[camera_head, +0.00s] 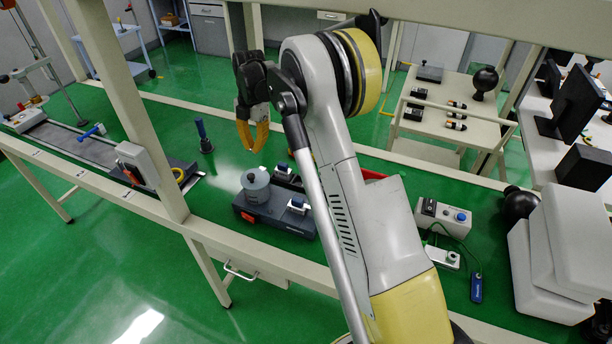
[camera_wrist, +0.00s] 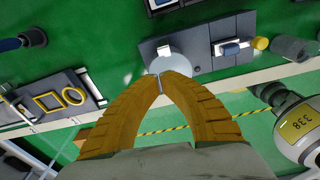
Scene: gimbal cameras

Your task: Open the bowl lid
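The bowl lid appears to be the pale grey round cover (camera_head: 256,184) with a small knob on top, sitting on a dark grey device (camera_head: 272,212) on the green bench. It looks closed. In the wrist view the round cover (camera_wrist: 186,72) lies just beyond my fingertips, and its lower part is hidden by them. My gripper (camera_head: 252,148), with yellow ribbed fingers, is in the air above and a little behind the cover, apart from it. In the wrist view its fingertips (camera_wrist: 161,82) meet and nothing shows between them.
A dark blue upright tool (camera_head: 203,135) stands left of the device. A control box with a blue button (camera_head: 443,217) is to the right. A beige frame post (camera_head: 128,110) rises in front at left. Green bench shows bare between the tool and the device.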

